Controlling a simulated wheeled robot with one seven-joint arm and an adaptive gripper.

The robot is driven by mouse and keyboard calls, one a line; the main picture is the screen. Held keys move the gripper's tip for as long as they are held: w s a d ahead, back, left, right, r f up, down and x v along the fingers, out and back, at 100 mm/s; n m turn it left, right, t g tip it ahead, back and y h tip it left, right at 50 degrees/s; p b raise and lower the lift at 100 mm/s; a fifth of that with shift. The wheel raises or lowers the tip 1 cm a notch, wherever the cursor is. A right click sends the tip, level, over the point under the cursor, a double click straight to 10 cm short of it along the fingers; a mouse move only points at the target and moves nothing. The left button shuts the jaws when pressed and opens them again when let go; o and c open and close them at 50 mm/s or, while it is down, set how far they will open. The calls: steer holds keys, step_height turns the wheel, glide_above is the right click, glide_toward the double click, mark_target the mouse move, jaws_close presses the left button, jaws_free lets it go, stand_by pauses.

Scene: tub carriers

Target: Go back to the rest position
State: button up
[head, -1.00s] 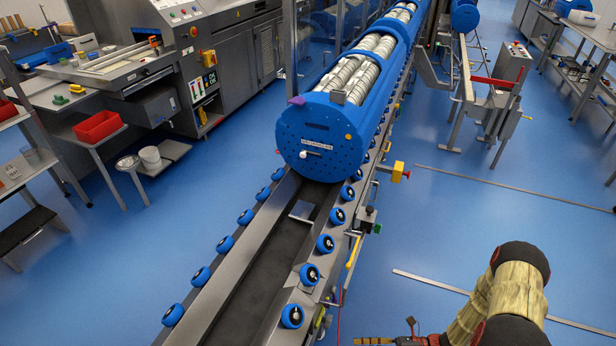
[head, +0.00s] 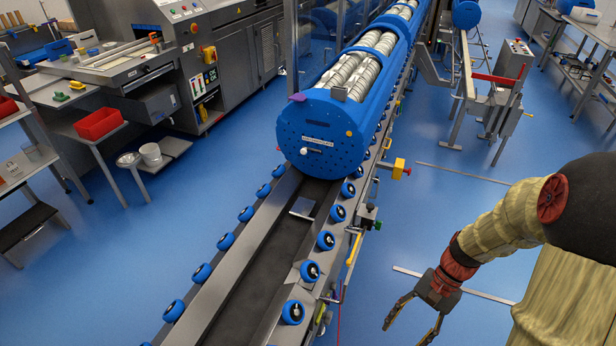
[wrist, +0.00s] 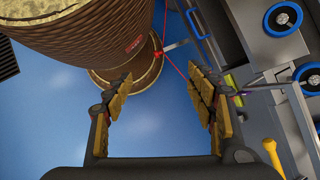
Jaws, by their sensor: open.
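My gripper (head: 413,318) is at the lower right of the head view, to the right of the conveyor and above the blue floor. Its two fingers are spread apart with nothing between them. In the wrist view my gripper (wrist: 160,108) also shows open and empty, with blue floor beyond it. A blue tub carrier (head: 320,138) filled with pale round items sits on the roller conveyor (head: 262,258), well away from my gripper.
Blue rollers line the conveyor edges, and one roller (wrist: 283,18) shows in the wrist view. A yellow handle (head: 354,248) sticks out on the conveyor's right side. A red bin (head: 98,124) stands on the left bench.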

steer(key=s+a+r+n+t+h, duration=0.1)
steer(key=r+n+t, duration=0.3)
steer(key=r, duration=0.9)
steer(key=s+a+r+n+t+h, duration=0.2)
steer(key=a+r+n+t+h, duration=0.1)
steer(key=r, duration=1)
steer(key=shift+s+a+n+t+h, duration=0.15)
steer(key=shift+a+n+t+h, duration=0.25)
steer(key=shift+a+n+t, duration=0.55)
steer(key=shift+d+r+t, duration=0.1)
steer(key=shift+d+t, duration=0.15)
steer(key=shift+d, duration=0.1)
